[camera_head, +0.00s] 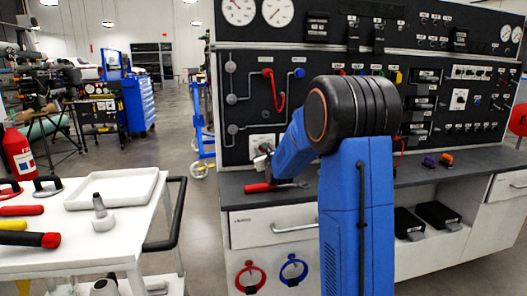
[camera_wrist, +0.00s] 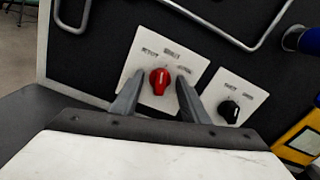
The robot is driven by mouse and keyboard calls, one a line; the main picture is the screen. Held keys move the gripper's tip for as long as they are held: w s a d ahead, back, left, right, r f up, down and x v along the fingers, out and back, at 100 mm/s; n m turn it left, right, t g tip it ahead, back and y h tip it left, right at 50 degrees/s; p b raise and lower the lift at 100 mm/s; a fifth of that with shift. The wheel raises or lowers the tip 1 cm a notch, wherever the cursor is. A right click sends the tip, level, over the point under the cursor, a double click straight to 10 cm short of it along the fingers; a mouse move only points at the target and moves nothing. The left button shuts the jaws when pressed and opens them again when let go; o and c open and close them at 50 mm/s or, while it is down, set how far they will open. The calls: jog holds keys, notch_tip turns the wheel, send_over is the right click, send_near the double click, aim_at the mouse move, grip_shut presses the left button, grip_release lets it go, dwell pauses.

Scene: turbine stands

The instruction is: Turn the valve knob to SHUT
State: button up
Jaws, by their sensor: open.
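A red knob (camera_wrist: 160,80) sits on a white label plate (camera_wrist: 187,55) on the black panel in the wrist view. Its labels are too blurred to read surely, so I cannot tell which mark it points at. A black knob (camera_wrist: 229,110) sits on a smaller white plate to its right. My gripper (camera_wrist: 157,85) is open, with one finger on each side of the red knob; I cannot tell whether either finger touches it. In the head view my gripper (camera_head: 264,150) is small and partly hidden by my blue arm, in front of a white plate (camera_head: 256,139).
A dark counter (camera_head: 235,188) runs below the panel, with a red-handled tool (camera_head: 270,187) lying on it. A red hose (camera_head: 275,92) hangs above. A white cart (camera_head: 110,235) with a tray (camera_head: 112,190) stands left; floor shows between cart and bench.

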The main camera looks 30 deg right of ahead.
jog(key=shift+v, duration=2.5)
jog(key=shift+c, duration=1.2)
jog(key=shift+x, duration=2.5)
